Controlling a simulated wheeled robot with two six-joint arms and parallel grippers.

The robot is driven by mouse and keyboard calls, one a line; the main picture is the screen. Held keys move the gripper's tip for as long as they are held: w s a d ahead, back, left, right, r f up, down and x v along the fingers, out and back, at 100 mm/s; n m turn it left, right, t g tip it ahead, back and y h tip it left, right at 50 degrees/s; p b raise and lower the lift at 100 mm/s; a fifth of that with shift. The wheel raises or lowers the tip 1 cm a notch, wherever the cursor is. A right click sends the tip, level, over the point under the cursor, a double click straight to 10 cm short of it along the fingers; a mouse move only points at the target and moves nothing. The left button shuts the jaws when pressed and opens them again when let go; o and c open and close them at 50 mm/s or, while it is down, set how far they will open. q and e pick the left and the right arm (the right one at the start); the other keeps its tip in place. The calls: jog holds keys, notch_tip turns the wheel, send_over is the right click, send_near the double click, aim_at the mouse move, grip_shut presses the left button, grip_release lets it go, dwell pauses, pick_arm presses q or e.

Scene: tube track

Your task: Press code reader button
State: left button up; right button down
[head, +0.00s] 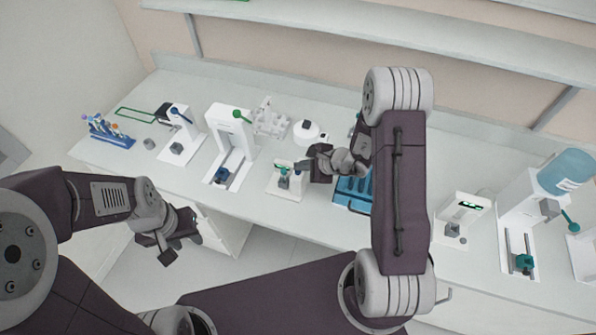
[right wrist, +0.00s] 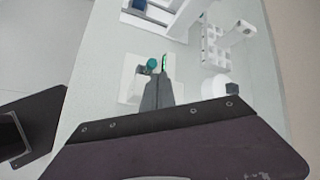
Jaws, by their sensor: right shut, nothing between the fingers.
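A small white device (head: 287,181) with a green-lit display and a teal-capped piece on its base stands near the middle of the bench; I take it for the code reader. It also shows in the right wrist view (right wrist: 132,86), with the teal cap (right wrist: 151,64) beside the lit panel (right wrist: 164,63). My right gripper (head: 301,166) is shut and empty, close at the device's right side. In the right wrist view its fingertips (right wrist: 158,78) overlap the device; contact cannot be told and no button is clearly visible. My left gripper (head: 166,250) hangs in front of the bench, away from everything.
A blue rack (head: 345,200) sits right of the device, partly behind my right arm. A tall white stand (head: 231,125) is to its left. A tube rack (head: 110,134) is at far left.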

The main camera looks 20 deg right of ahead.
aim_at(301, 174)
jog(key=shift+f+b, duration=0.5)
jog(key=shift+b, duration=0.25)
dwell(0.5)
jog(key=shift+r, duration=0.1)
jog(key=shift+r+p, duration=0.45)
jog(key=shift+r, duration=0.35)
jog(key=shift+r, duration=0.1)
notch_tip(301, 174, up, 5)
jog(key=p, duration=0.3)
dwell(0.8)
